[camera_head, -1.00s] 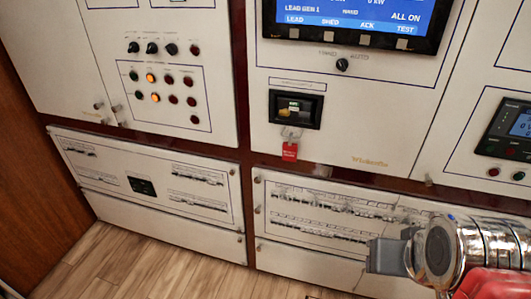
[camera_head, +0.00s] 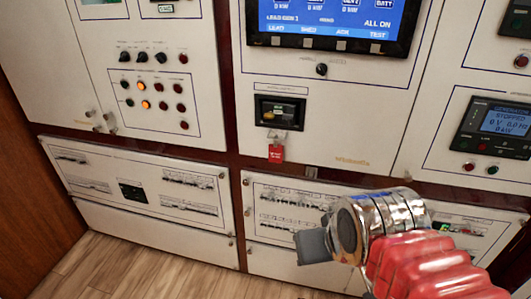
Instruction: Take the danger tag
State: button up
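The danger tag (camera_head: 276,153) is a small red tag with pale writing. It hangs below a black breaker unit (camera_head: 280,111) on the middle cabinet panel, from a light-coloured piece that looks like a lock or hasp (camera_head: 280,135). My gripper (camera_head: 313,246) is at the lower right of the tag, in front of the lower breaker row panel and well apart from the tag. Only a grey finger part shows past the chrome wrist, so its opening cannot be made out. Nothing is seen held in it.
A lit blue display (camera_head: 335,22) is above the breaker unit, with a selector knob (camera_head: 321,69) below it. A panel with knobs and lamps (camera_head: 155,95) is to the left. Lower breaker row panels (camera_head: 135,190) run along the bottom. Wooden floor (camera_head: 150,270) is clear at lower left.

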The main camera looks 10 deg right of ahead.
aim_at(275, 151)
jog(key=u, duration=0.05)
jog(key=k, duration=0.5)
jog(key=u, duration=1.25)
jog(key=i, duration=1.9)
jog(key=z, duration=0.05)
